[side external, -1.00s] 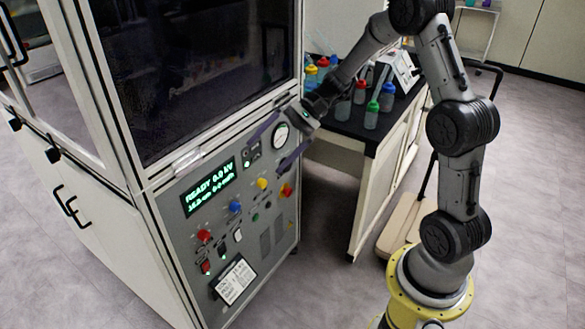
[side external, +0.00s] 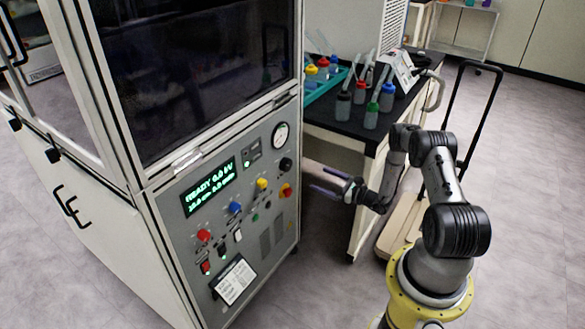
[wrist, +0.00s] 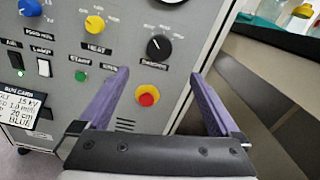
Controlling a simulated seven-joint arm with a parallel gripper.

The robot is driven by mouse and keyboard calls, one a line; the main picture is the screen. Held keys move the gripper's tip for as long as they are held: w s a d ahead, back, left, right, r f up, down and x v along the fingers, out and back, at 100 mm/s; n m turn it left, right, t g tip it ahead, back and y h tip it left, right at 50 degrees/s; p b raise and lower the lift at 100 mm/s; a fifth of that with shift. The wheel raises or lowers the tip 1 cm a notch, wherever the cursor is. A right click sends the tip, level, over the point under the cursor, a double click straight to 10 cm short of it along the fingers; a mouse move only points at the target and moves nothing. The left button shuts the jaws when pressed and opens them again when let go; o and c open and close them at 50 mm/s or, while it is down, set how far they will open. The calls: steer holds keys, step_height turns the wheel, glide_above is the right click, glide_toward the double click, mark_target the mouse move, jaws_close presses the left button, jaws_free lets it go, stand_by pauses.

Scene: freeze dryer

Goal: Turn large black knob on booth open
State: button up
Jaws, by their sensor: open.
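The large black knob (side external: 286,164) is on the right side of the booth's grey control panel (side external: 225,222), below the round gauge. It also shows in the wrist view (wrist: 158,47), with a white pointer mark on its face. My gripper (side external: 316,178) is open and empty, to the right of the panel and apart from it. In the wrist view, the purple fingers of my gripper (wrist: 160,75) are spread wide, and the knob appears between and beyond their tips. Nothing covers the knob in either view.
A red button on a yellow base (wrist: 148,96) sits just below the knob. A yellow knob (wrist: 95,24) and a blue knob (wrist: 30,8) are to its left. The gauge (side external: 281,136) is above. A black-topped bench (side external: 345,125) with several bottles stands behind my gripper.

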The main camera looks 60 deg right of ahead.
mark_target(289, 165)
steer(key=w, duration=1.3)
steer(key=shift+w, duration=0.35)
steer(key=c, duration=1.4)
